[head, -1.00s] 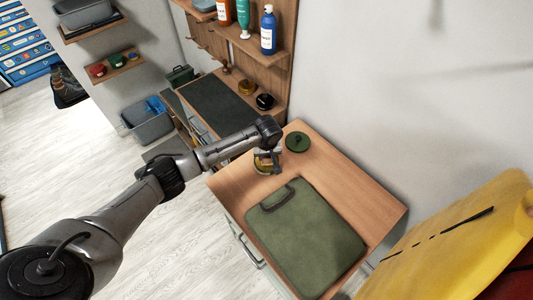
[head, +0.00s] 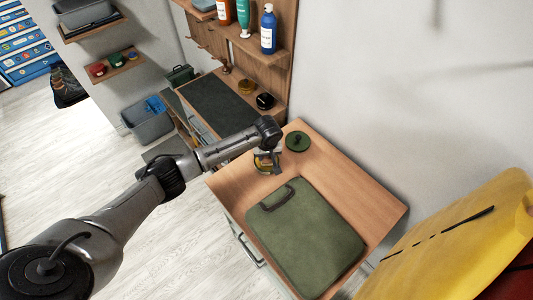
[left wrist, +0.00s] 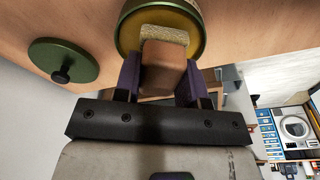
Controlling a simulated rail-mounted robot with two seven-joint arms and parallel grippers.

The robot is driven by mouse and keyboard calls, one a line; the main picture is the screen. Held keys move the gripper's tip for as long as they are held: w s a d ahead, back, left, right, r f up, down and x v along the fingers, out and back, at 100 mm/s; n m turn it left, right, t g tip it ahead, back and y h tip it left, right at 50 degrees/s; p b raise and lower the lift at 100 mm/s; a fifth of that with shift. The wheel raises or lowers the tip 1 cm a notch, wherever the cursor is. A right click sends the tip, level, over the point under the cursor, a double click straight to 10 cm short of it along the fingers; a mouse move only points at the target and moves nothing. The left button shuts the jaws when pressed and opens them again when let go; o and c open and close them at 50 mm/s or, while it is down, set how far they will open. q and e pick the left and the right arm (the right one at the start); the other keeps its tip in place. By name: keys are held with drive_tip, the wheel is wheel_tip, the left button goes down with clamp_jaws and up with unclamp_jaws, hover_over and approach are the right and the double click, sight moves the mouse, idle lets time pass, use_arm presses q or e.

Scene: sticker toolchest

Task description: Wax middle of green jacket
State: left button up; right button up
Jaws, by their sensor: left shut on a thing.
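The green jacket (head: 306,240) lies folded flat on the wooden worktop, a dark strap loop at its upper left. An open wax tin (left wrist: 193,13) with a green rim and yellow inside stands beyond it; it also shows in the head view (head: 264,169). My left gripper (left wrist: 163,82) is shut on a brown applicator block (left wrist: 163,62) with a pale, rough pad. The pad is at the tin's opening; I cannot tell whether it touches the wax. The green lid (left wrist: 62,60) with a dark knob lies beside the tin. My right gripper is not in view.
The worktop (head: 345,175) is bare to the right of the lid. A yellow panel-like thing (head: 460,235) stands close at the right. Bottles, one of them blue (head: 268,32), stand on a shelf behind. A dark-topped bench (head: 215,103) adjoins at the back left.

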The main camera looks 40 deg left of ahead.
use_arm(q)
drive_tip(key=shift+f, duration=0.3)
idle(0.6)
drive_tip(key=shift+f, duration=0.1)
idle(0.9)
drive_tip(key=shift+f+p, duration=0.1)
drive_tip(key=shift+p, duration=0.3)
drive_tip(key=shift+s, duration=0.1)
idle(0.7)
drive_tip(key=shift+r+p, duration=0.65)
drive_tip(key=shift+p, duration=0.1)
wheel_tip(320, 180, up, 6)
drive_tip(key=p, duration=0.7)
